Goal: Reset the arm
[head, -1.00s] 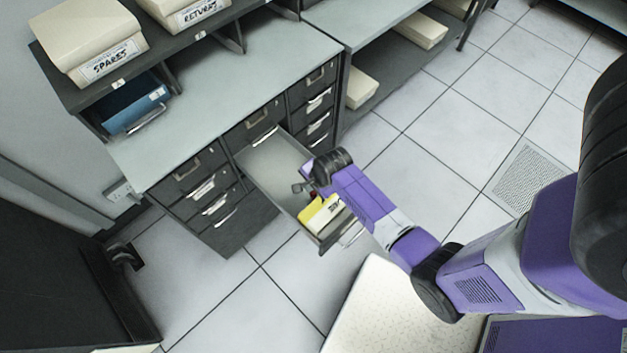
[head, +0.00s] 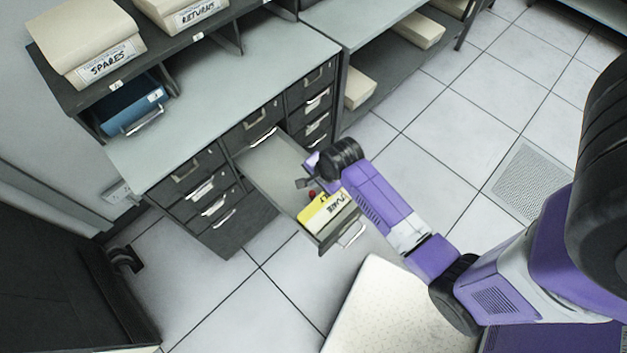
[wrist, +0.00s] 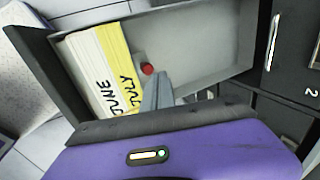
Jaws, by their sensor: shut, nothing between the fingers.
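My purple and black arm (head: 385,208) reaches in from the right, and my gripper (head: 305,183) is over the open drawer (head: 270,176). In the wrist view my gripper (wrist: 157,92) is shut and empty above the drawer floor, next to a small red thing (wrist: 147,69). Yellow and white cards (wrist: 104,70) marked JUNE and JULY stand at the drawer's front end, beside the gripper and apart from it as far as I can see. The cards also show in the head view (head: 326,211).
The grey cabinet top (head: 220,90) carries a shelf with boxes marked SPARES (head: 85,45) and RETURNS (head: 182,15), and a blue drawer (head: 133,108). Closed drawers (head: 310,98) flank the open one. A pale speckled surface (head: 385,310) lies in front.

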